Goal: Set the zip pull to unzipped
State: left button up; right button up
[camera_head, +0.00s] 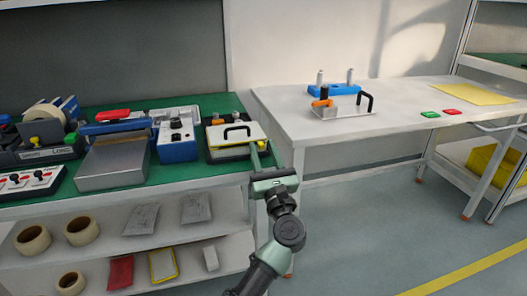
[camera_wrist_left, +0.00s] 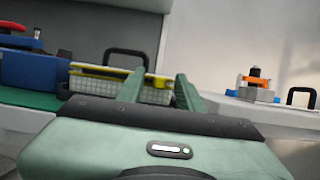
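A small case (camera_head: 228,133) with a pale lid, yellow edging and a black handle sits at the right end of the green bench. It also shows in the left wrist view (camera_wrist_left: 116,88). A small yellow piece (camera_wrist_left: 155,80), which looks like the zip pull, is at the case's right end. My left gripper (camera_head: 264,150) is at the case's right front corner. In the left wrist view its two fingers (camera_wrist_left: 158,82) are apart, with the yellow piece showing between them. I cannot tell whether they touch it. My right gripper is not in view.
A blue box with knobs (camera_head: 177,136) and a grey metal press (camera_head: 112,160) stand left of the case. To the right, a white table (camera_head: 400,119) holds a clamp fixture (camera_head: 340,106) and red and green pads. Floor between bench and table is clear.

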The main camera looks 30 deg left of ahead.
pick_arm(q)
jog(key=shift+c, duration=0.3)
grip_shut()
dwell(1.1)
